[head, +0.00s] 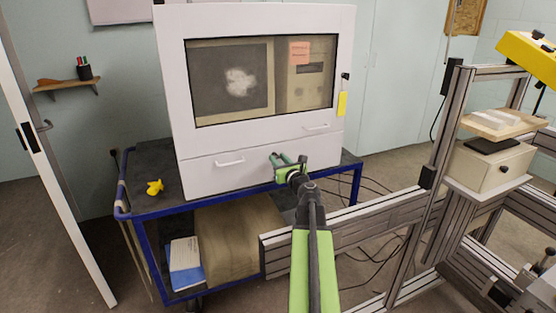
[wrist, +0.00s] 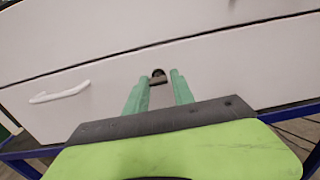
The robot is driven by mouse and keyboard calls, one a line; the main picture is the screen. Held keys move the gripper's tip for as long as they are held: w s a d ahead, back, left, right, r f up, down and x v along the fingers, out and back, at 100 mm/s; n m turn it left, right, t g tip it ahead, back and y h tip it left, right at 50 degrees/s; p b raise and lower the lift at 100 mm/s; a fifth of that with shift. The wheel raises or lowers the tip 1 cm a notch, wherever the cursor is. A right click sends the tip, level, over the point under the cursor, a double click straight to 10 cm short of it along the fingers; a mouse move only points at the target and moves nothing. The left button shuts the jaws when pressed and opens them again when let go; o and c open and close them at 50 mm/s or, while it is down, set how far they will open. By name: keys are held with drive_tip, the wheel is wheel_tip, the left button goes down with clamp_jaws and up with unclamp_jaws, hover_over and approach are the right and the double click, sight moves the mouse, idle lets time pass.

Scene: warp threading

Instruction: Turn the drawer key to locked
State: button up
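The drawer (head: 215,175) is the lower front of a white cabinet and looks closed. Its white handle (head: 230,162) is at the left; it also shows in the wrist view (wrist: 60,92). In the wrist view a small dark key or lock (wrist: 158,76) sits high on the drawer front, right of the handle. My gripper (wrist: 158,82) has its green fingertips apart, one on each side of this dark piece, with drawer front visible between the fingers. Touch and the key's angle cannot be told. In the head view my gripper (head: 285,160) is at the drawer's right part and hides the lock.
The cabinet stands on a blue-edged cart (head: 150,210) with a yellow duck (head: 155,187) at the left. A yellow tag (head: 342,103) hangs on the cabinet's right edge. A metal frame (head: 380,205) stands close on the right. Cables lie on the floor.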

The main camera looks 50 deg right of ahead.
clamp_jaws()
drive_tip(key=shift+n, duration=0.3)
drive_tip(key=n, duration=1.7)
drive_tip(key=shift+d, duration=0.1)
idle(0.4)
